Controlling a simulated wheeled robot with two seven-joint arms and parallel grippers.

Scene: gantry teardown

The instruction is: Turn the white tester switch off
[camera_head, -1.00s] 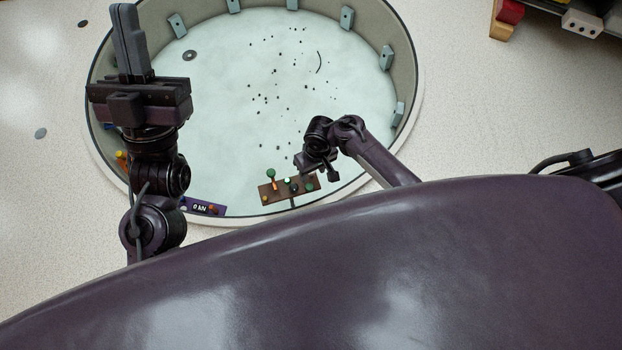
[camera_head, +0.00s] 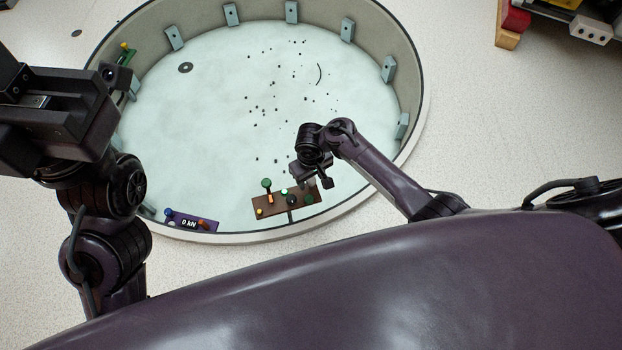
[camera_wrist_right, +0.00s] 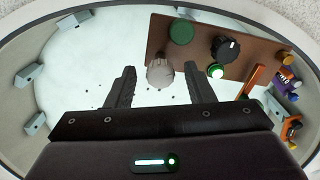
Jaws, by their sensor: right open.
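The purple tester panel (camera_head: 190,221) with a "0 kN" display lies at the near left inside the round pit wall. A small white piece (camera_head: 171,222) sits at its left end, beside a blue knob; I cannot tell its setting. My right gripper (camera_head: 322,180) hangs over the right end of the brown control panel (camera_head: 272,210), away from the tester. In the right wrist view it is open (camera_wrist_right: 156,82), with a grey-white ribbed knob (camera_wrist_right: 160,73) showing between its fingers. My left gripper (camera_head: 12,75) is at the left edge, its fingertips cut off.
The brown panel carries a green-topped lever (camera_head: 266,184), a black knob (camera_wrist_right: 225,48), a green button (camera_wrist_right: 181,33) and a lit white button (camera_wrist_right: 216,71). The pit wall (camera_head: 408,60) bears several grey brackets. Dark bits lie scattered on the pale pit floor.

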